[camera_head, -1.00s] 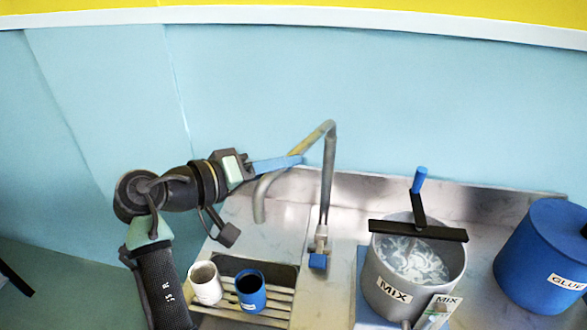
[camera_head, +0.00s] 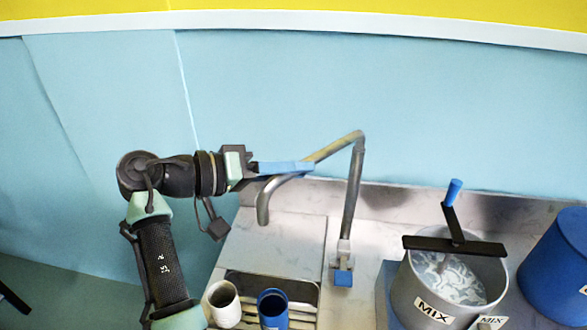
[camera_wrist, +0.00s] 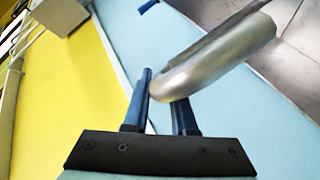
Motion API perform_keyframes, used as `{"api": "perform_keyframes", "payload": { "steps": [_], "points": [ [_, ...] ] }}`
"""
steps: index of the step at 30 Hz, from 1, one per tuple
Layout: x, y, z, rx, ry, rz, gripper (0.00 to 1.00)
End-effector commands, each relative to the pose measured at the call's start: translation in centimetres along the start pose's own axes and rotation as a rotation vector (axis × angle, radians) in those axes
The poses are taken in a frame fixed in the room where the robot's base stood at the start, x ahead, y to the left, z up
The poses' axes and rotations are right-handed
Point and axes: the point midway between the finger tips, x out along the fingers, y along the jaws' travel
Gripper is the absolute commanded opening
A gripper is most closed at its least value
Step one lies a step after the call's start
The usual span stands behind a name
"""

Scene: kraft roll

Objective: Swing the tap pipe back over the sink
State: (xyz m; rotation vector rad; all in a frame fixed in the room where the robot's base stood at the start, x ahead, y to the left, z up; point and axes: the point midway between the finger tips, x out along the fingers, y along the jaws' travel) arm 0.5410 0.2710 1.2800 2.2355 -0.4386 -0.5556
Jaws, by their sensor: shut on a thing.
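The tap pipe (camera_head: 335,147) is a grey metal tube. It rises from the tap base with a blue handle (camera_head: 342,278), bends at the top and reaches left to a downturned spout (camera_head: 263,205). My gripper (camera_head: 308,168) is shut on the pipe's arm near the spout, with blue fingers. In the wrist view the pipe (camera_wrist: 215,58) passes between the fingertips (camera_wrist: 164,88). The sink (camera_head: 240,282) is a dark basin in the counter. In the head view the spout end shows above the marble counter behind the basin; its depth is hard to tell.
A white cup (camera_head: 222,305) and a blue cup (camera_head: 273,310) stand on slats at the sink. Right of the tap is a MIX pot (camera_head: 432,300) with a black bar and blue-handled crank (camera_head: 452,195). A blue GLUE drum (camera_head: 560,265) is at far right. The blue wall is close behind.

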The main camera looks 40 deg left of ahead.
Motion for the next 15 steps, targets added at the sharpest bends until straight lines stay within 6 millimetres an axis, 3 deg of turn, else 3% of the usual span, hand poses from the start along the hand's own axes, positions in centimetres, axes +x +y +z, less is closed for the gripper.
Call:
{"api": "perform_keyframes", "payload": {
  "steps": [1,2,6,15],
  "points": [
    [-0.05,-0.08,-0.09,0.000,0.004,-0.002,0.00],
    [-0.05,-0.08,-0.09,0.000,0.004,-0.002,0.27],
    [-0.03,-0.06,-0.08,0.000,0.004,-0.002,0.52],
    [-0.05,-0.02,-0.05,0.001,0.002,-0.001,0.55]
  ]
}}
